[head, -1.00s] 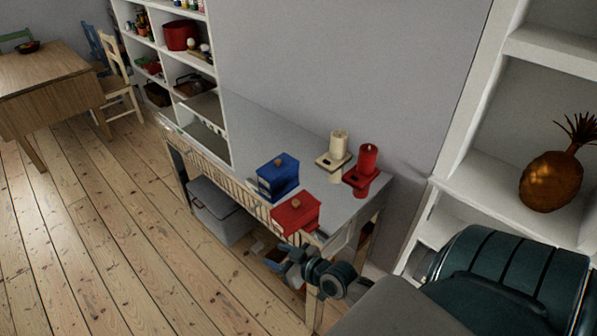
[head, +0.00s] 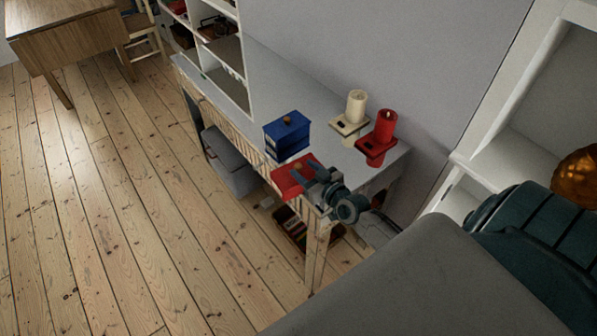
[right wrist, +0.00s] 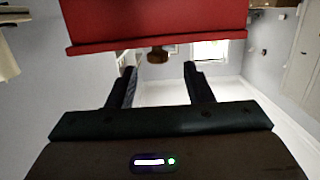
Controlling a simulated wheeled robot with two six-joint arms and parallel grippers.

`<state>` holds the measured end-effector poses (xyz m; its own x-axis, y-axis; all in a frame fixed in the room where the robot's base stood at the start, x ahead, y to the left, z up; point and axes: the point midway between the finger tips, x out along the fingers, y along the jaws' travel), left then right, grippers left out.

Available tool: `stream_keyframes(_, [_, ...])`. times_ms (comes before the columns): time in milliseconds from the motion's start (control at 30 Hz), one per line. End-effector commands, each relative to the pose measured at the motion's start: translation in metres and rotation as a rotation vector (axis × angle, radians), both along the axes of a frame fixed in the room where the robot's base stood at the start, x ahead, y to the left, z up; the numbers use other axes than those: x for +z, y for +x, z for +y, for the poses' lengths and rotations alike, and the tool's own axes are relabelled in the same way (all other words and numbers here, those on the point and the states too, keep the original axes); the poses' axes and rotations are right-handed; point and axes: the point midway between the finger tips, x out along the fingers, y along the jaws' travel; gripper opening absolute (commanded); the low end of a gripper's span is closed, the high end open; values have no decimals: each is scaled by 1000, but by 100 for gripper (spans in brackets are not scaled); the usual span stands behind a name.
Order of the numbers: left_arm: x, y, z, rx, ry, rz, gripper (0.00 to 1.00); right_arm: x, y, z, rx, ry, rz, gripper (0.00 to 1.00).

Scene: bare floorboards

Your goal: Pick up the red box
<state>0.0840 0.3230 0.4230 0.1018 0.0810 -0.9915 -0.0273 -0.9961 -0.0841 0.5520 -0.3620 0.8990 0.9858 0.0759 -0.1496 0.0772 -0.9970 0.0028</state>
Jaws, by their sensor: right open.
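The red box (head: 290,183) sits near the front edge of the white-grey side table (head: 284,88), partly hidden by my right gripper. My right gripper (head: 307,172) is open at the box's right side, its fingers reaching over it. In the right wrist view, which looks upside down, the red box (right wrist: 155,22) fills the top, with its brown knob (right wrist: 157,55) pointing down. The open fingers of the right gripper (right wrist: 158,72) lie on either side of the knob's line, with a gap between them and nothing held. My left gripper is not in view.
A blue box (head: 287,138) stands just behind the red box. A cream candle (head: 356,107) and a red candle (head: 386,126) stand on holders at the table's right end. A grey bin (head: 230,162) sits underneath. The floor at left is clear.

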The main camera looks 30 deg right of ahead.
Motion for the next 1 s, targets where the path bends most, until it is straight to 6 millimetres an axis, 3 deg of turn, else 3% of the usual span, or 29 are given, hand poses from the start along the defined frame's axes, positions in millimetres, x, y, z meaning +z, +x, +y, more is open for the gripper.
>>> stream_keyframes(167, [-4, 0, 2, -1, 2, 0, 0, -3, 11, 1, 0, 0, 0, 46])
stream_keyframes(500, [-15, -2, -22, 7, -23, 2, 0, -14, 54, 6, 0, 0, 0, 46])
stream_keyframes(767, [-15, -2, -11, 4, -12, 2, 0, -14, 57, 6, 1, -2, 1, 46])
stream_keyframes(800, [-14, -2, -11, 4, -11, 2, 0, -14, 57, 6, 1, -2, 1, 44])
stream_keyframes(1000, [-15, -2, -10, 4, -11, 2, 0, -14, 56, 6, 1, -2, 1, 5])
